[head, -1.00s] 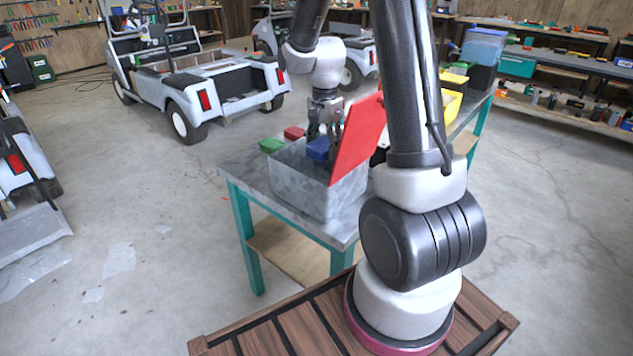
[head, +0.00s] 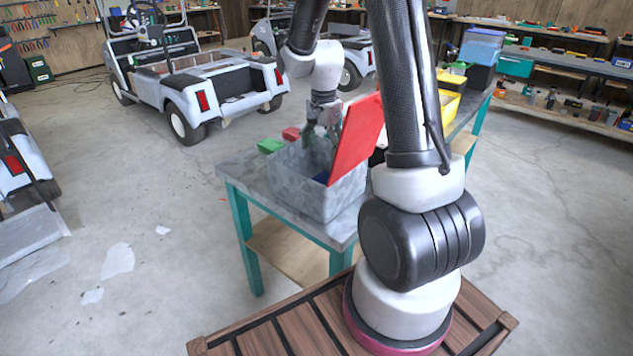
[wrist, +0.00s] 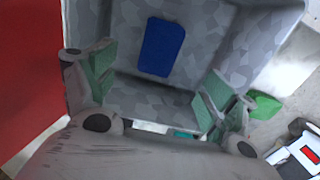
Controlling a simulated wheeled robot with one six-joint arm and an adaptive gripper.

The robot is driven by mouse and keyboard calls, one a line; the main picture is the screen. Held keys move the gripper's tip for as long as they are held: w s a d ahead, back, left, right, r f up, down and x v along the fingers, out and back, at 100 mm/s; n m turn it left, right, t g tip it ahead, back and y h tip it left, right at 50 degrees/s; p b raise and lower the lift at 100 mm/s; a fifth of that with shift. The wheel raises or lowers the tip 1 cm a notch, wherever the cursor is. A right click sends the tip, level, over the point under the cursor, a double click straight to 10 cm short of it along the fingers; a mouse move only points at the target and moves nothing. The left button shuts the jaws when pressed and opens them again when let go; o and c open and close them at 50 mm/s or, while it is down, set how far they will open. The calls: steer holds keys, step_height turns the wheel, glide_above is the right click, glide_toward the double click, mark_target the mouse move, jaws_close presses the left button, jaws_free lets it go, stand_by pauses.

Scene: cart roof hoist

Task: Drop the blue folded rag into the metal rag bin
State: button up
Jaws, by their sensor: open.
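The blue folded rag (wrist: 162,47) lies inside the metal rag bin, apart from my fingers in the wrist view. In the head view only a small blue patch of it (head: 321,177) shows over the bin's rim. The grey mottled metal rag bin (head: 305,188) stands on the workbench with its red lid (head: 357,138) tilted up on the right side. The bin's wall (wrist: 262,48) also shows in the wrist view. My gripper (head: 322,142) is over the bin's opening, pointing down. Its green-padded fingers (wrist: 156,93) are spread apart with nothing between them.
A green block (head: 270,146) and a red block (head: 291,134) sit on the workbench (head: 236,172) behind the bin. A yellow bin (head: 449,103) stands farther right along the bench. Golf carts (head: 190,85) stand on the floor behind.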

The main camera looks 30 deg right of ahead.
step_height(320, 180, up, 12)
steer(key=shift+f, duration=0.2)
stand_by(0.4)
